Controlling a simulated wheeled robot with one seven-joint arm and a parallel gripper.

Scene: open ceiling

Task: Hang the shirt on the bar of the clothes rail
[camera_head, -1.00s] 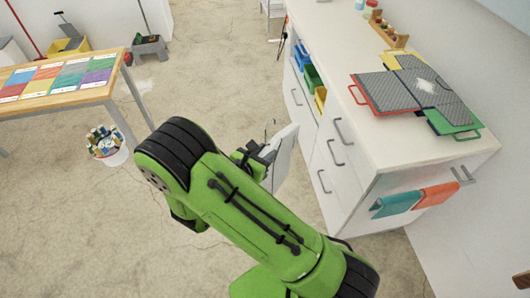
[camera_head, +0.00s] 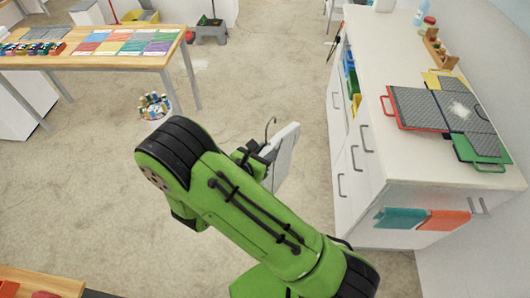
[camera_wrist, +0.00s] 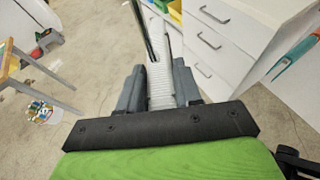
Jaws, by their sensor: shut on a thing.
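My gripper (camera_head: 264,153) is shut on the white shirt (camera_head: 286,150), which hangs on a hanger whose thin dark hook (camera_head: 268,130) sticks up above it. Most of the shirt is hidden behind my arm and gripper in the head view. In the wrist view the shirt's pale ribbed cloth (camera_wrist: 160,92) lies between the two grey fingers (camera_wrist: 158,88), and a shiny dark rod, apparently the hook (camera_wrist: 141,30), rises over it. I cannot make out the clothes rail or its bar in either view.
A white cabinet (camera_head: 392,175) with handles stands to the right, grey folding boards (camera_head: 445,108) on top and teal and orange cloths on its end. A wooden table (camera_head: 165,58) stands at the left, a bucket (camera_head: 154,106) near it. Another wooden edge (camera_head: 40,280) shows bottom left. Floor between is clear.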

